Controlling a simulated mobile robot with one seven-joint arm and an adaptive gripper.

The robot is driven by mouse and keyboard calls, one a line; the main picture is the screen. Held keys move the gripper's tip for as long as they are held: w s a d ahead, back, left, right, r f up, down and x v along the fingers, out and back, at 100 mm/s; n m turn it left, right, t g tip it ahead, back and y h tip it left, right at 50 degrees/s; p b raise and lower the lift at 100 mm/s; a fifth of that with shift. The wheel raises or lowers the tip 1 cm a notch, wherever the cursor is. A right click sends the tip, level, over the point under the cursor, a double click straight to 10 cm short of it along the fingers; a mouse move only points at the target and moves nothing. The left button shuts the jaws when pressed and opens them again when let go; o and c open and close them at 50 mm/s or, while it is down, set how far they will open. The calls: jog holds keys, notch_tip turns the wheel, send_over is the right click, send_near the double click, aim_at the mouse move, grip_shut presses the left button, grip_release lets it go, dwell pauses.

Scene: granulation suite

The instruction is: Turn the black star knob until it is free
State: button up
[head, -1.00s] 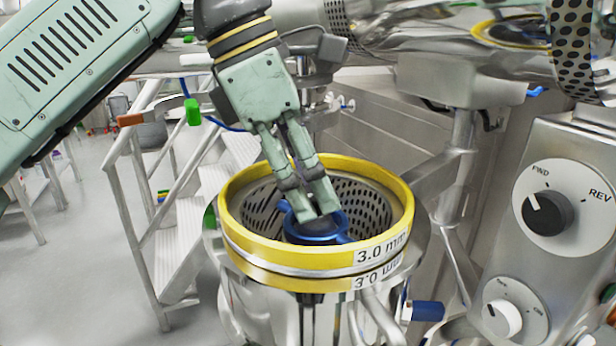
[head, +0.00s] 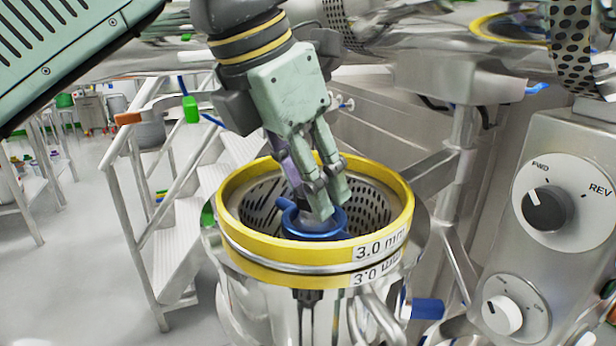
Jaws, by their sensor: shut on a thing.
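My gripper (head: 314,207) reaches down into the perforated basket (head: 370,205) under a yellow ring (head: 240,240) marked 3.0 mm. Its fingers are closed at the centre, inside the raised blue hub (head: 318,234). I cannot make out the black star knob; the fingertips and the blue hub's rim cover the place they grip. The blue hub has a short arm sticking out to the left and sits low in the basket, around the fingertips. My gripper tilts slightly, leaning down to the right.
A steel panel with a FWD/REV dial (head: 547,209) and a smaller white knob (head: 502,315) stands close on the right. White steps with a railing (head: 140,215) are behind on the left. Steel pipework crosses above. Open floor lies at far left.

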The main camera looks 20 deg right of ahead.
dwell(0.4)
jog(key=o, duration=1.2)
jog(key=shift+c, duration=0.2)
jog(key=v, duration=0.7)
jog(key=shift+r, duration=0.2)
jog(key=shift+s, duration=0.1)
